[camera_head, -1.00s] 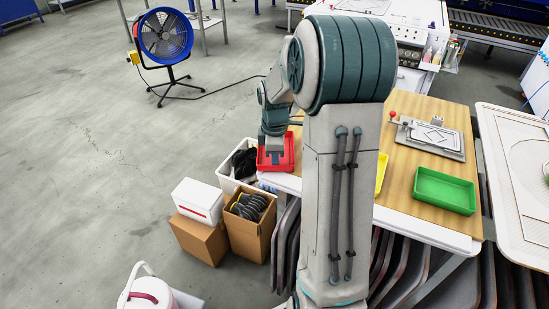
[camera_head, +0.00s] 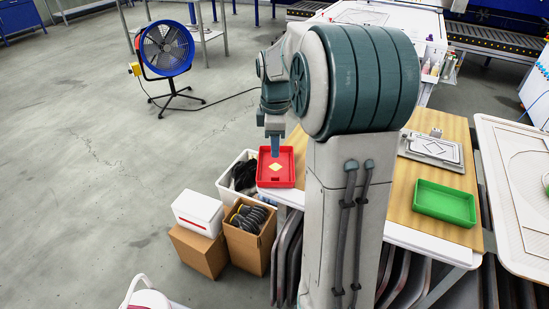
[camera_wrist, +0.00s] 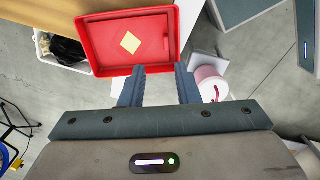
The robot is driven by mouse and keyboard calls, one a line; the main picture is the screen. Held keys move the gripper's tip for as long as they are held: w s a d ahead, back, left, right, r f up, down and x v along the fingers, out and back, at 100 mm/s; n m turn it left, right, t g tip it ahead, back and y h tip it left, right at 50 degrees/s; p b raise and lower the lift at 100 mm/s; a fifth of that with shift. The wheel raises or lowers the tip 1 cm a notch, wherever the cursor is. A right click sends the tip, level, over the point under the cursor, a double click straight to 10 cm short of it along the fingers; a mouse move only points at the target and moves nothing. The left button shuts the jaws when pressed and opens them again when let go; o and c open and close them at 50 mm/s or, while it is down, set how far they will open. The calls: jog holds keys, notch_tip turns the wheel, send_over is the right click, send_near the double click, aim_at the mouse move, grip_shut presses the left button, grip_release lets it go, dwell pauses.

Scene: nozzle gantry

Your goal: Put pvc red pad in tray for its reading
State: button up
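A red tray (camera_head: 276,180) sits at the left corner of the wooden-topped table, with a flat pale yellow diamond-shaped piece (camera_head: 276,167) lying inside it. The wrist view also shows the red tray (camera_wrist: 104,65) and the yellow piece (camera_wrist: 130,43). A separate red pad is not seen. My gripper (camera_wrist: 160,84) is open, with nothing between its fingers. In the head view my gripper (camera_head: 275,150) is above the back part of the red tray. A green tray (camera_head: 445,203) stands empty at the table's right. My arm hides the table's middle.
A plate fixture (camera_head: 434,149) stands on the table (camera_head: 410,225) behind the green tray. A blue fan (camera_head: 165,48) stands farther back.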

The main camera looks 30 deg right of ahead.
jog(key=s+a+m+t, duration=0.1)
jog(key=s+a+m, duration=0.5)
jog(key=s, duration=0.4)
jog(key=s+a+m+t, duration=0.1)
jog(key=s+a+m, duration=0.5)
jog(key=s, duration=0.4)
jog(key=shift+a+m+t, duration=0.4)
jog(key=shift+a, duration=0.15)
jog(key=shift+r, duration=0.15)
